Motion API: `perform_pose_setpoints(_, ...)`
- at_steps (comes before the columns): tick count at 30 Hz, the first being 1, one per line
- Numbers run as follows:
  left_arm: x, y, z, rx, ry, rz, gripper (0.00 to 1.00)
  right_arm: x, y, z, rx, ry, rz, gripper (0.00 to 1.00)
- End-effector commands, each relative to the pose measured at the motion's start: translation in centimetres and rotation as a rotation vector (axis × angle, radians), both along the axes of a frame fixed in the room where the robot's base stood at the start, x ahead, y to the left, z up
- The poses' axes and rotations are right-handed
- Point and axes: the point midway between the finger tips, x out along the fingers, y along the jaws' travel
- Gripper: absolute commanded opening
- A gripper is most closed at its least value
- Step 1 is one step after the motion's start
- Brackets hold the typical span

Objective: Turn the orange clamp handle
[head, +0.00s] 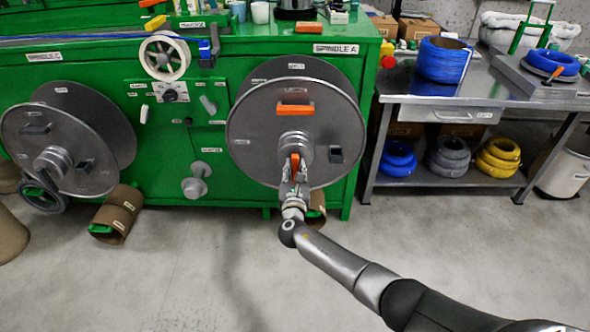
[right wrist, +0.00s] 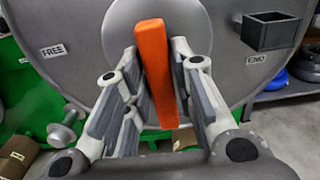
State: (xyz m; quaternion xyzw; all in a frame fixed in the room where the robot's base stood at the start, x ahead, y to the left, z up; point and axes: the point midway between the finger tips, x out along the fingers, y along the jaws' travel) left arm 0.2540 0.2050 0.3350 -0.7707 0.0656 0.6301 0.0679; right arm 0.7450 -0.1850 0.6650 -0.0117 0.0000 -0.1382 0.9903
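The orange clamp handle (head: 295,163) stands roughly upright at the hub of the large grey reel under the SPINDLE A sign. In the right wrist view the handle (right wrist: 156,75) is a long orange bar, leaning slightly, in front of the reel's hub. My right gripper (head: 293,176) is at the hub from below. In the right wrist view its two fingers (right wrist: 155,65) are spread on either side of the handle, and it looks open around it rather than squeezed on it. My left gripper is not in view.
A second orange bar (head: 295,108) lies horizontal on the same reel (head: 250,125), above the hub. A dark square box (right wrist: 270,32) juts from the reel's face to the right. The green cabinet (head: 150,190) is behind. A metal table (head: 450,92) with blue cable coils stands right.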

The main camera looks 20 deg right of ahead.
Motion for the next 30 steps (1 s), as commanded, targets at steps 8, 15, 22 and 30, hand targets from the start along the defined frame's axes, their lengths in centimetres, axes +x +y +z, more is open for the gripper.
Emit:
perform_pose_setpoints(8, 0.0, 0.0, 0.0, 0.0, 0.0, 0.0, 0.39, 0.0, 0.0, 0.1, 0.005, -0.003, -0.001, 0.41)
perform_pose_setpoints(15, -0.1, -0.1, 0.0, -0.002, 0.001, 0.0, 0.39, -0.4, 0.1, 0.1, 0.007, -0.003, 0.0, 0.41)
perform_pose_setpoints(22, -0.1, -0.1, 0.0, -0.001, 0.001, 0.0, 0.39, -2.9, 0.9, 0.0, 0.009, -0.002, 0.001, 0.41)
perform_pose_setpoints(30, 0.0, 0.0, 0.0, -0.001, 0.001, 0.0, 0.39, -7.7, 2.2, -0.1, 0.008, -0.001, 0.001, 0.41)
